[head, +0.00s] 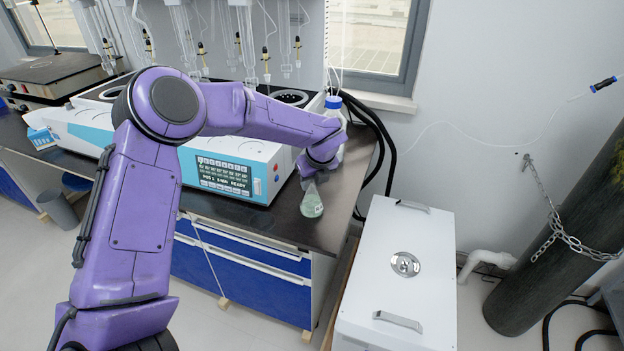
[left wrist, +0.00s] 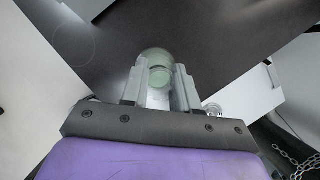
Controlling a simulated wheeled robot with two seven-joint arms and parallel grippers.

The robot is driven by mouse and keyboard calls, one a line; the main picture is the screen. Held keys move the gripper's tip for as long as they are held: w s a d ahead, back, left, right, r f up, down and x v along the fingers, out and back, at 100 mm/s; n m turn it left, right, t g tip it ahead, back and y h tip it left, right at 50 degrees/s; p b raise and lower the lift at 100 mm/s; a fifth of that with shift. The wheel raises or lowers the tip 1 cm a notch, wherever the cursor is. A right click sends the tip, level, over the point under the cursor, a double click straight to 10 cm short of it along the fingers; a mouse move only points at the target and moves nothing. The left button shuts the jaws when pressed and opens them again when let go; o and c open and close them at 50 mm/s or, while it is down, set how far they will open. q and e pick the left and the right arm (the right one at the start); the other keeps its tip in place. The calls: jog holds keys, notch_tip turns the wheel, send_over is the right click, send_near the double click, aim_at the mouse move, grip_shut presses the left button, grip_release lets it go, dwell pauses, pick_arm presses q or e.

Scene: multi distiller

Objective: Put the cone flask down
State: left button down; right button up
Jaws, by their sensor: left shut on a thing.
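The cone flask (head: 312,204) is clear glass with pale green contents. It is at the right end of the dark bench top (head: 272,221), near the front edge. I cannot tell whether its base touches the bench. My left gripper (head: 309,176) is above it and shut on its upper part. In the left wrist view, the flask (left wrist: 157,62) shows between the two grey fingers of the left gripper (left wrist: 160,92), over the dark surface. My right gripper is in neither view.
A white distiller with a display (head: 224,174) stands left of the flask. A clear bottle with a blue cap (head: 333,102) is behind my left gripper. A white lidded box (head: 398,262) stands right of the bench, and a dark cylinder (head: 560,240) is chained further right.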

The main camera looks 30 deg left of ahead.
pick_arm(q)
jog(key=shift+f, duration=0.1)
jog(key=c, duration=0.8)
grip_release()
jog(key=shift+c, duration=0.2)
jog(key=b+v, duration=0.1)
jog(key=v, duration=1.1)
jog(key=shift+r, duration=0.2)
